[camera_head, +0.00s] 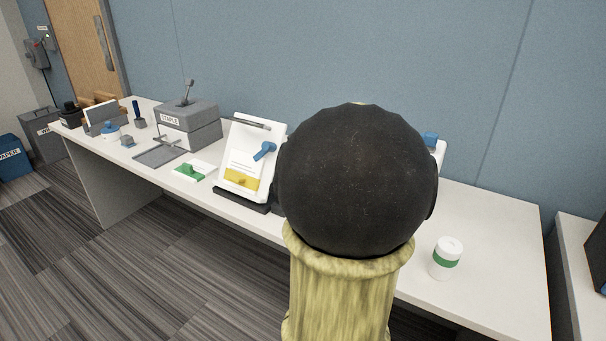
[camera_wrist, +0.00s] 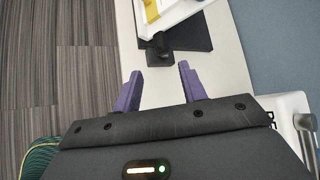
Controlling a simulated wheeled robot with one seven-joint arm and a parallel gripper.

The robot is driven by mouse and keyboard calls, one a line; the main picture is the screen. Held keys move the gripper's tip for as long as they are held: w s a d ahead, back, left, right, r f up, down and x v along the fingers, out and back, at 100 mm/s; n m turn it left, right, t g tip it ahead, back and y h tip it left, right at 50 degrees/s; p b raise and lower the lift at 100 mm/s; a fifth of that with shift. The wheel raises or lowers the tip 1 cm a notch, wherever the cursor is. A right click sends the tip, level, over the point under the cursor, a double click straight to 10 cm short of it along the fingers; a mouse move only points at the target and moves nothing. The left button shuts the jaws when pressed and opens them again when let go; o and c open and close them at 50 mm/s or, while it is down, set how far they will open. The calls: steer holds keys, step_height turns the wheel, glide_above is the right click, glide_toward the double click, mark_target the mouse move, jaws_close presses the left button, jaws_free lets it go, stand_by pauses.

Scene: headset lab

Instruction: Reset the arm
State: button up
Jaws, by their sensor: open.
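My gripper (camera_wrist: 160,75) shows in the wrist view with two purple fingers spread apart and nothing between them. It is over the white table (camera_wrist: 222,75), short of the black foot (camera_wrist: 190,42) of a stand. In the head view, a large dark ball on a yellowish column, seemingly part of my own body, fills the centre and hides the middle of the table. My gripper cannot be made out there.
The long table (camera_head: 487,222) runs along a blue wall. A white tilted board (camera_head: 241,160) stands left of centre. A grey box (camera_head: 188,123), a green-topped item (camera_head: 190,171) and a grey tray (camera_head: 160,156) lie further left. A white cup (camera_head: 447,258) stands right.

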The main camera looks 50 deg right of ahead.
steer(key=shift+s+a+r, duration=0.15)
steer(key=shift+s+r, duration=0.3)
steer(key=shift+s, duration=0.1)
steer(key=w+a+f+n+g+y, duration=0.1)
steer(key=a+f+n+g+y, duration=0.1)
steer(key=a+f+n, duration=0.45)
steer(key=a+f+n+g+y, duration=0.15)
steer(key=a+f+n, duration=0.25)
steer(key=a+n, duration=0.5)
steer(key=s+a+f+n+g, duration=0.2)
steer(key=s+a+f+n, duration=0.1)
steer(key=a+n, duration=0.5)
steer(key=s+a+f+n+g, duration=0.2)
steer(key=s+a+f+n, duration=0.15)
steer(key=a+n, duration=0.4)
step_height(320, 180, up, 22)
steer(key=p, duration=2.2)
steer(key=shift+w+a+r+h, duration=0.15)
steer(key=shift+w+a+h, duration=0.1)
steer(key=shift+h, duration=0.2)
